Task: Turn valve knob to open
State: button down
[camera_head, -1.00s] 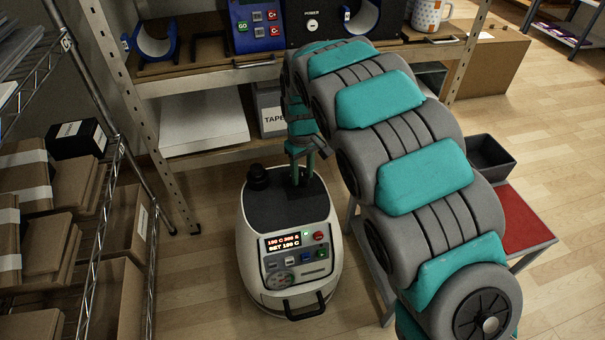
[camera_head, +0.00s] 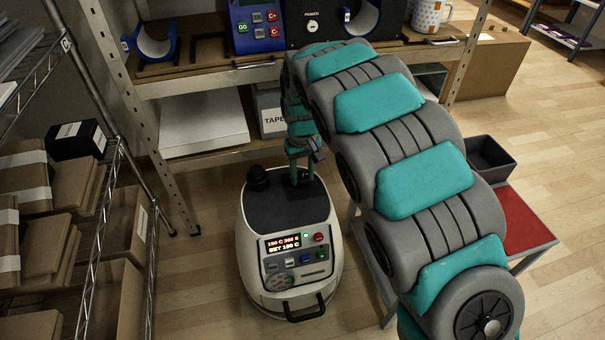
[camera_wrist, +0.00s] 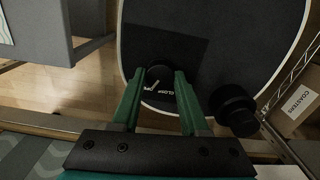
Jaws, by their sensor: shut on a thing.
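The white machine (camera_head: 290,275) with a dark grey top stands on the floor below the shelf. In the wrist view, the round black valve knob (camera_wrist: 158,75) sits on its dark top, with white lettering reading CLOSE beside it and another label partly hidden. A short white mark shows near the knob's lower edge. My gripper (camera_wrist: 160,80) has its green fingers on either side of the knob and is shut on it. In the head view, my gripper (camera_head: 302,178) reaches down to the machine's top, and the knob is hidden there.
A second black cap (camera_head: 257,178) stands on the machine's top, left of my gripper. The machine's front has a lit display (camera_head: 283,243) and a black handle (camera_head: 304,308). Wire shelving with boxes (camera_head: 125,215) is at left. A red-topped stand (camera_head: 527,220) is at right.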

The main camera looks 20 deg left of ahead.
aim_at(302, 178)
jog(key=shift+c, duration=2.1)
grip_release()
notch_tip(302, 178, up, 8)
jog(key=shift+f, duration=0.1)
